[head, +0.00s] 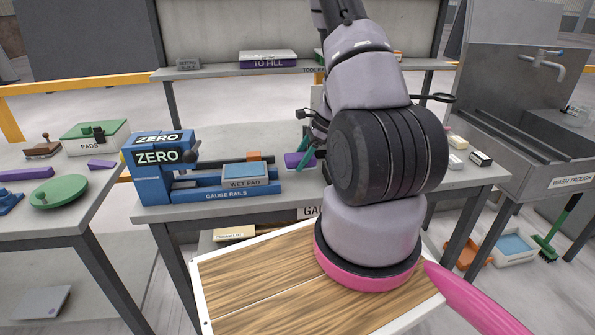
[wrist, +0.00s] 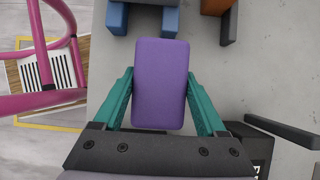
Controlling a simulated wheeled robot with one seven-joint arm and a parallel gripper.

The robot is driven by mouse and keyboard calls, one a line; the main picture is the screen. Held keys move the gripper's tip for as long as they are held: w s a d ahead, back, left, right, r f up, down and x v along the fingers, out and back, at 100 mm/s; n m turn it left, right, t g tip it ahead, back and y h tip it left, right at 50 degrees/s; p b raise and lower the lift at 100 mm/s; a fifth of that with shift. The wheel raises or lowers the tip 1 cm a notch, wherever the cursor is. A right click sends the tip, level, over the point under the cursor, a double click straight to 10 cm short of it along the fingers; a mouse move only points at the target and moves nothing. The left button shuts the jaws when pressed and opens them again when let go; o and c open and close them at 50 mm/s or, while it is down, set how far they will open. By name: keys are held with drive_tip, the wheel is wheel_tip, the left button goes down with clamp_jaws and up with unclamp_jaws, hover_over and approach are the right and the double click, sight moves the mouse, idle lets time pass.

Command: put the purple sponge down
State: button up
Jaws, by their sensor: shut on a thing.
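The purple sponge (wrist: 160,85) is a rounded block between the two teal fingers of my gripper (wrist: 161,100) in the wrist view. My gripper is shut on it, with a finger against each long side.
Blue gauge rails (head: 222,196) with a wet pad (head: 244,175) stand left of my gripper. White and dark blocks (head: 480,159) lie to the right. A side bench (head: 85,205) holds pads; a wash trough (head: 540,150) stands at right. Slab around the sponge is partly clear.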

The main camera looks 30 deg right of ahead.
sight(301, 177)
drive_tip(key=shift+d+f, duration=0.1)
drive_tip(key=shift+f, duration=1.9)
drive_tip(key=shift+s+f, duration=0.1)
drive_tip(key=shift+f, duration=0.2)
drive_tip(key=o, duration=1.1)
drive_tip(key=shift+s, duration=0.1)
